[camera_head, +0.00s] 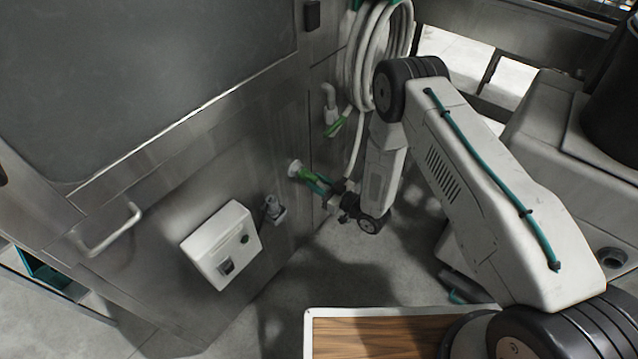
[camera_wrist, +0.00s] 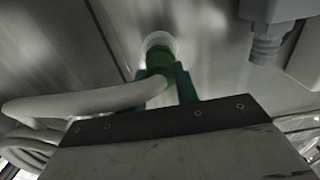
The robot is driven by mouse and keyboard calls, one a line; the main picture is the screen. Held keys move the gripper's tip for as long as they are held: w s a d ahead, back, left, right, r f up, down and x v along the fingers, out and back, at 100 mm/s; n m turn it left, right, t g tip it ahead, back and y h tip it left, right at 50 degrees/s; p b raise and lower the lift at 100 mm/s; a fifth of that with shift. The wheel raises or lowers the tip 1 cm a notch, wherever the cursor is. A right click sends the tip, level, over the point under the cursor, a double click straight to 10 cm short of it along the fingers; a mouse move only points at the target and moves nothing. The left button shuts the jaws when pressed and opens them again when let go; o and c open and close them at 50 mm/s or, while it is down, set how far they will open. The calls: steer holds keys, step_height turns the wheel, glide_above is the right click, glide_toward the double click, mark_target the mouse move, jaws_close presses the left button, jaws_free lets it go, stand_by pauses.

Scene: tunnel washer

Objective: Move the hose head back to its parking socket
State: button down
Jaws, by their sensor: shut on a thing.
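The green hose head (camera_head: 305,173) is at a white round fitting (camera_head: 294,167) on the steel panel. My gripper (camera_head: 317,184) is shut on the hose head, its teal fingers on either side. In the wrist view the hose head (camera_wrist: 157,62) points into the white round fitting (camera_wrist: 159,41); how deep it sits cannot be told. The white hose (camera_wrist: 90,99) runs left from the head. Which fitting is the parking socket is not marked.
The coiled white hose (camera_head: 375,55) hangs above on the wall. A pipe with a green lever (camera_head: 338,125) sticks out nearby. A white control box (camera_head: 221,244) and a bar handle (camera_head: 110,230) project from the panel. The floor below my gripper is clear.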

stand_by(0.4)
steer(key=c, duration=1)
jaws_free()
steer(key=shift+d, duration=0.1)
steer(key=v, duration=0.7)
steer(key=shift+s+d, duration=0.2)
steer(key=shift+s, duration=0.05)
steer(key=shift+f, duration=0.1)
